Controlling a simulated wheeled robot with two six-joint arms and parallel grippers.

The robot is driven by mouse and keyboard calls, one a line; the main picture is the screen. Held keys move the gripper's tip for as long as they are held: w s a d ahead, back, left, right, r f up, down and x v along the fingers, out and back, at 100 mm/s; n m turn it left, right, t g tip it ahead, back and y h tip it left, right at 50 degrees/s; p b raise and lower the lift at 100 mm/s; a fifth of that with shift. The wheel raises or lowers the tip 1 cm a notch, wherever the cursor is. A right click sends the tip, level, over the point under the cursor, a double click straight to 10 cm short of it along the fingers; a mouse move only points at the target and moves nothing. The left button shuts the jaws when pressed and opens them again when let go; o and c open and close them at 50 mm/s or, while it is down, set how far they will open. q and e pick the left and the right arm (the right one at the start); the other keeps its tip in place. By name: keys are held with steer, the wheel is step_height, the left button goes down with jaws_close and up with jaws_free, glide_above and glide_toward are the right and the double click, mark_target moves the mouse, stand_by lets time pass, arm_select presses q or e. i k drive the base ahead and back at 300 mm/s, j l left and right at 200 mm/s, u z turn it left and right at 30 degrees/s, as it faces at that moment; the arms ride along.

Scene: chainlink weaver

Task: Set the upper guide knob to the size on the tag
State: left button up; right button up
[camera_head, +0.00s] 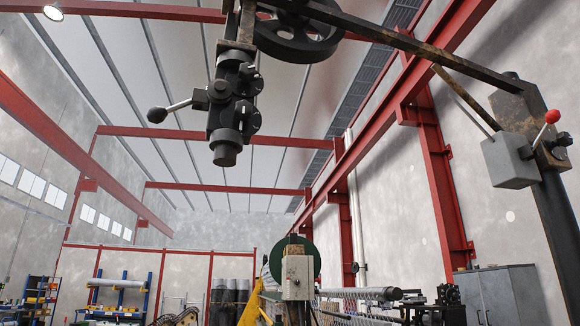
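A dark machine head (226,115) hangs at the upper middle, carrying a lever with a black ball (157,115) out to the left. Small dark knob-like parts show on its right side, an upper one (254,84) and a lower one (251,119). I cannot tell which is the upper guide knob, or read any setting on them. I see no readable size tag. Neither of my grippers is in view.
A dark pulley wheel (299,38) and a long beam lie above. At right a grey box (510,160) with a red-ball lever (552,117) sits on a dark post. Below are a control box (297,277), a mesh roll (355,293) and a grey cabinet (500,297).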

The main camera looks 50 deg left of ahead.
mark_target(246, 71)
steer(key=u, duration=0.4)
steer(key=l+u, duration=0.15)
steer(key=u, duration=0.3)
steer(key=l+u, duration=0.1)
steer(key=u, duration=0.3)
steer(key=i+l, duration=0.05)
